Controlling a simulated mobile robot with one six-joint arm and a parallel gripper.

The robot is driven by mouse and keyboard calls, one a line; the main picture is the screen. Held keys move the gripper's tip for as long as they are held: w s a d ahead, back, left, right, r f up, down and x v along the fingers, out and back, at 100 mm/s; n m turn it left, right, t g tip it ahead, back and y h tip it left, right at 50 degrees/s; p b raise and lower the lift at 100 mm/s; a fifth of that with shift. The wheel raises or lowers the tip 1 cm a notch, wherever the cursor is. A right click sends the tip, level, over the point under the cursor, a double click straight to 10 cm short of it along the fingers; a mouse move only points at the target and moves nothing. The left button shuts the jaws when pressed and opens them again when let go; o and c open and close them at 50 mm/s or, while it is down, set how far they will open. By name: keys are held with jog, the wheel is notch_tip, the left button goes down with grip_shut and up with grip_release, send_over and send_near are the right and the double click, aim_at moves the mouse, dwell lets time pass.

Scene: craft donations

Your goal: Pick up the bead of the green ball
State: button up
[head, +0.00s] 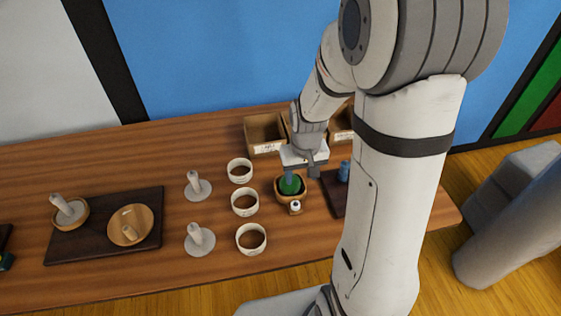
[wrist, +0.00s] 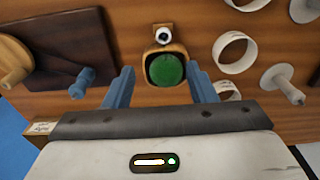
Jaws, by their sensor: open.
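The green ball (head: 290,185) sits in a small wooden bowl (head: 280,196). They also show in the wrist view as a green ball (wrist: 166,70) in a wooden bowl (wrist: 150,53). A small white bead-like piece with a dark centre (head: 295,206) is at the bowl's near side, also in the wrist view (wrist: 163,34). My gripper (head: 300,174) is open above the bowl. In the wrist view its blue fingers (wrist: 160,69) lie to either side of the green ball, apart from it. Whether the fingertips reach ball height I cannot tell.
White rings (head: 245,203) stand left of the bowl. White pegs on round bases (head: 197,187) stand farther left. Open wooden boxes (head: 262,134) are behind. A dark board (head: 332,190) with a blue peg (head: 344,171) is close on the right. Another board (head: 70,243) lies left.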

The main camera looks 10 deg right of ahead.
send_over(295, 205)
jog(key=d, duration=0.1)
jog(key=shift+g, duration=0.4)
jog(key=f, duration=0.4)
jog(key=f+p, duration=0.1)
jog(key=f, duration=0.1)
jog(key=shift+w+f, duration=0.25)
jog(key=shift+w, duration=0.15)
jog(key=shift+a+f, duration=0.1)
jog(key=shift+f, duration=1.4)
jog(key=f, duration=0.2)
jog(key=f+p, duration=0.1)
jog(key=f, duration=0.1)
jog(key=shift+s+a, duration=0.35)
jog(key=shift+s, duration=0.05)
jog(key=shift+f, duration=0.6)
jog(key=c, duration=1)
